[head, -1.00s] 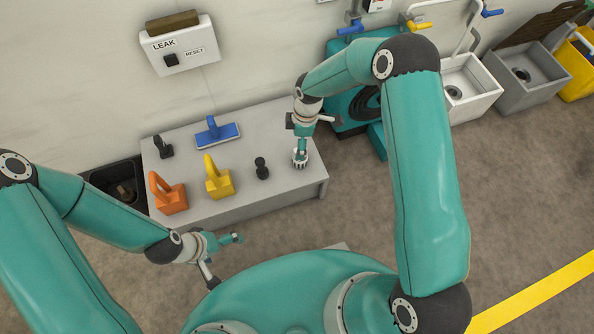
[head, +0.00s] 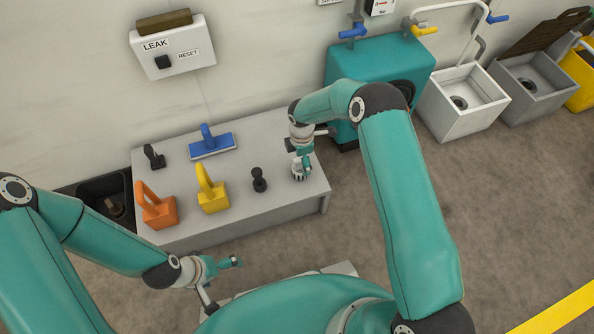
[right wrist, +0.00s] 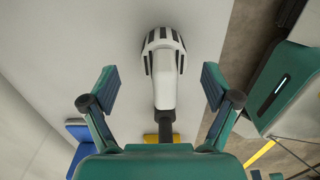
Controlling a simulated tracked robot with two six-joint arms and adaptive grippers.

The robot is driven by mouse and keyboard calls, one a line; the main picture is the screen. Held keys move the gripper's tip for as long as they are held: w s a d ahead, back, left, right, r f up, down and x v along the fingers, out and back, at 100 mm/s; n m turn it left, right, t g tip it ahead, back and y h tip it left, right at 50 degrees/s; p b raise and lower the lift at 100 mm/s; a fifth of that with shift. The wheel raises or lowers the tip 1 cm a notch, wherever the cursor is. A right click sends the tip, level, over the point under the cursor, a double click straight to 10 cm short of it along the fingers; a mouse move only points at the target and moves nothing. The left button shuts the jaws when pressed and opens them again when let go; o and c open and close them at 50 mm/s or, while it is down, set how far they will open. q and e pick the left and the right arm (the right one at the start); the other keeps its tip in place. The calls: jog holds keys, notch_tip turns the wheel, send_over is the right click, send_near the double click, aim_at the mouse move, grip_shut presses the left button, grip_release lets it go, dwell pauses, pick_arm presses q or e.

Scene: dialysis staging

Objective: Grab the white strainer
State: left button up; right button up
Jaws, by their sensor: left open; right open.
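The white strainer (head: 299,174) stands near the right end of the grey bench (head: 240,222) in the head view, partly covered by my right gripper (head: 305,161). In the right wrist view the white strainer (right wrist: 163,75) has a rounded, dark-slotted end and a pale body leading to a dark stem. My right gripper (right wrist: 160,85) is open, with one finger on each side of the strainer and visible gaps between. My left gripper (head: 236,262) is open and empty in front of the bench, low and left of the strainer.
On the bench are a black-knobbed piece (head: 259,180), a yellow handled block (head: 212,198), an orange one (head: 157,210), a blue one (head: 212,146) and a small black one (head: 154,156). A teal machine (head: 375,62) and white basin (head: 462,100) stand to the right.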

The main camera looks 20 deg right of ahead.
aim_at(300, 169)
jog(key=f+b, duration=0.1)
jog(key=f, duration=0.1)
jog(key=f+b, duration=0.1)
jog(key=f, duration=0.2)
jog(key=shift+s+a+f, duration=0.2)
jog(key=shift+f, duration=0.1)
jog(key=c, duration=1.2)
jog(key=shift+r, duration=0.1)
jog(key=shift+c, duration=0.5)
jog(key=shift+r, duration=0.1)
